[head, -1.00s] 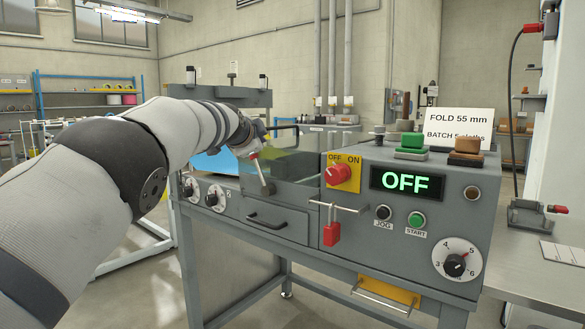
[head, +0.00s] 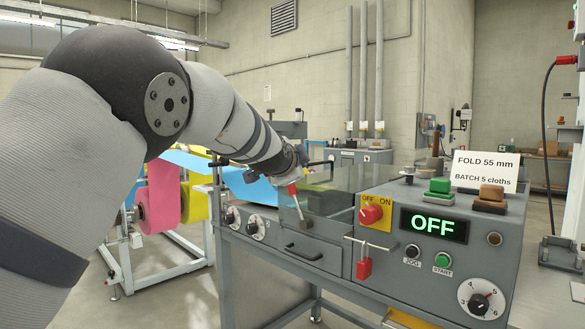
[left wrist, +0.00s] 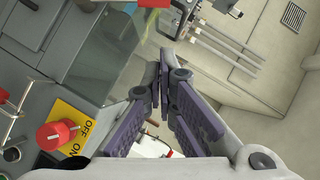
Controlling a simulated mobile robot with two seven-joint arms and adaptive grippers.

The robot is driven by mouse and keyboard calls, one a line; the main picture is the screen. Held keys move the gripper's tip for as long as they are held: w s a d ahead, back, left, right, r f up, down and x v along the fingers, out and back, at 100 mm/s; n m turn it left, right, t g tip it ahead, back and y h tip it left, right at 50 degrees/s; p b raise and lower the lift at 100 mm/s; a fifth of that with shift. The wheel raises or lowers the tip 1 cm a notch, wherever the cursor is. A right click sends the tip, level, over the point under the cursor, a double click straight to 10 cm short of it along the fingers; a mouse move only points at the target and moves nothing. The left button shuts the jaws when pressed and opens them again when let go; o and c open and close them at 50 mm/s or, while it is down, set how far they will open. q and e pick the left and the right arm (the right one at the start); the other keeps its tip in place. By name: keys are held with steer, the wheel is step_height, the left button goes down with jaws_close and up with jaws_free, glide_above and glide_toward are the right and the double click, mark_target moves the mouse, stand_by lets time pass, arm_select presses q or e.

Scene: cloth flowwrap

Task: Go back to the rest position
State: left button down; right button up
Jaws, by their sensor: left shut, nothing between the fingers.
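My left arm comes in from the left in the head view, with its wrist (head: 287,163) above the grey machine (head: 335,285). In the left wrist view my left gripper (left wrist: 162,62) is shut with nothing between its fingers, apart from the machine's front panel. In the head view the fingers are mostly hidden behind the wrist. A red-tipped lever (head: 292,189) stands on the machine just below the wrist; I cannot tell whether the gripper touches it. My right gripper is not in view.
The machine's display (head: 433,225) reads OFF. A red rotary switch (head: 371,214) on a yellow plate and a red padlock (head: 364,269) are on its front. Pink (head: 160,195) and yellow (head: 195,198) rolls stand behind my arm. Open floor lies at lower left.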

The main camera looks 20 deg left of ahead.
arm_select(q)
steer(key=shift+s+d+f, duration=0.15)
steer(key=shift+s+f, duration=0.3)
steer(key=shift+f, duration=0.1)
steer(key=shift+r, duration=0.1)
steer(key=s+f+n+g, duration=0.2)
steer(key=s+f+g, duration=0.15)
steer(key=f, duration=1.15)
steer(key=s+f+n+g, duration=0.15)
steer(key=s+f, duration=0.35)
steer(key=f, duration=1)
steer(key=s+d+f+n+g+h, duration=0.1)
steer(key=s+f+g, duration=0.2)
steer(key=s+f, duration=0.55)
steer(key=s+d+f+n+g, duration=0.1)
steer(key=s+f+n+g, duration=0.1)
steer(key=s+f, duration=0.7)
steer(key=s+d+f+n+g, duration=0.1)
steer(key=s+g, duration=0.1)
steer(key=s, duration=0.8)
steer(key=s+d+f+n+g+h, duration=0.1)
steer(key=s+d+f+n+g, duration=0.1)
steer(key=s, duration=0.9)
steer(key=s+d+f+n+g, duration=0.1)
steer(key=s+f+g, duration=0.1)
steer(key=s, duration=0.8)
steer(key=shift+s+d+n+h, duration=0.25)
steer(key=shift+n+h, duration=0.1)
steer(key=shift+h, duration=0.05)
